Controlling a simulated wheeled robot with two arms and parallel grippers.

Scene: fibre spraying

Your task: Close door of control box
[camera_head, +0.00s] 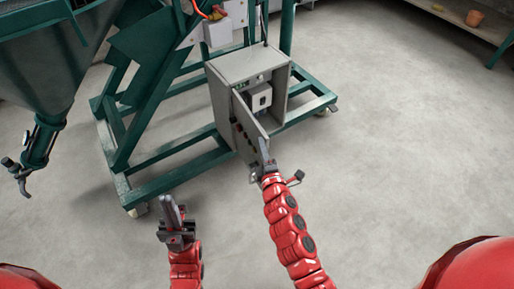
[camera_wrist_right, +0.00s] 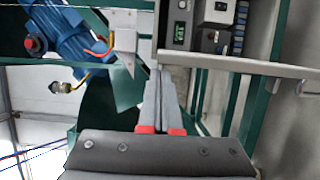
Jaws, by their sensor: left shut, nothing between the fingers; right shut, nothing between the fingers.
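The grey control box (camera_head: 230,68) stands on the green frame. Inside the box a white device (camera_head: 259,97) shows; the right wrist view shows a small green display (camera_wrist_right: 180,32) and dark switches. My right gripper (camera_head: 263,150) is shut and empty, close to the free edge of the door; I cannot tell if they touch. Its fingers (camera_wrist_right: 160,100) show together in the wrist view, beside the door's pale edge (camera_wrist_right: 240,65). My left gripper (camera_head: 170,208) is shut and empty, low at the left, away from the box.
The green frame (camera_head: 165,185) runs beside and behind the box. A green hopper (camera_head: 50,60) with a hose nozzle is at the left. A shelf (camera_head: 455,14) with a small orange pot (camera_head: 474,18) is at the far right. The floor (camera_head: 400,140) at right is clear.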

